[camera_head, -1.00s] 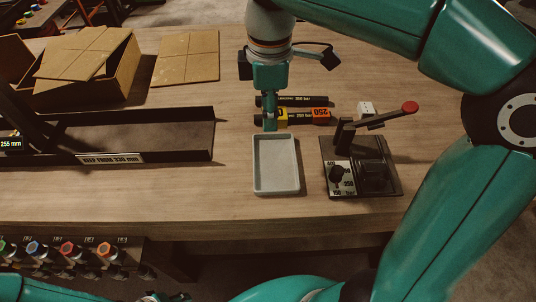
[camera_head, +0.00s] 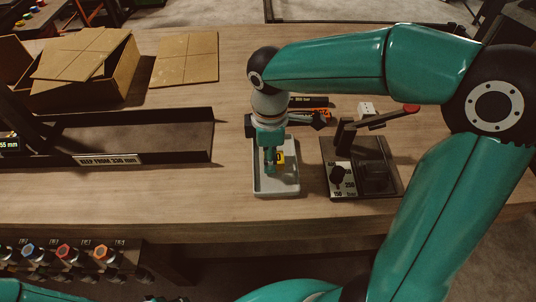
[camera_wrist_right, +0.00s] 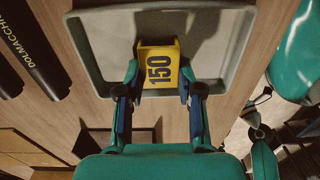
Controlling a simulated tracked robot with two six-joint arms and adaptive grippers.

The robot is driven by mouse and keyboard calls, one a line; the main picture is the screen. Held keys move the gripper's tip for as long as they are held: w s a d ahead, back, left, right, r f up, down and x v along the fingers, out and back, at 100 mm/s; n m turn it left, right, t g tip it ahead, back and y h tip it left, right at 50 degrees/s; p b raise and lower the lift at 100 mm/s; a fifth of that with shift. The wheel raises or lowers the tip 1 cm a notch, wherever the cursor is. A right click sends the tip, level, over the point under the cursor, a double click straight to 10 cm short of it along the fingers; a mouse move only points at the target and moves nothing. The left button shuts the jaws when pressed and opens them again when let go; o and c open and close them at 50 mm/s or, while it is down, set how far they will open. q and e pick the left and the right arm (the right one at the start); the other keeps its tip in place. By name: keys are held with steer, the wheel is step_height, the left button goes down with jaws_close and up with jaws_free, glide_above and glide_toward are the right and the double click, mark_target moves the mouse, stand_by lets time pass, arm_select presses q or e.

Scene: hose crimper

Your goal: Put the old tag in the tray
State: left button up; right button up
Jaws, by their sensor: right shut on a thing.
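The old tag is a yellow piece marked 150, seen in the right wrist view (camera_wrist_right: 158,68) and small in the head view (camera_head: 280,158). My right gripper (camera_head: 271,168) is shut on it and holds it over the grey tray (camera_head: 275,193). The right wrist view shows the tag between the two fingertips (camera_wrist_right: 158,95), with the tray's floor behind it (camera_wrist_right: 213,55). I cannot tell whether the tag touches the tray floor.
Black hoses (camera_head: 308,102) lie behind the tray, partly hidden by my right arm. The crimper (camera_head: 372,175) with a red-knobbed lever stands just right of the tray. A black channel (camera_head: 185,140) and an open cardboard box (camera_head: 85,75) are at left.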

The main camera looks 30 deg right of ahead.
steer(key=o, duration=0.7)
steer(key=shift+o, duration=0.2)
step_height(320, 180, up, 12)
steer(key=shift+p, duration=0.45)
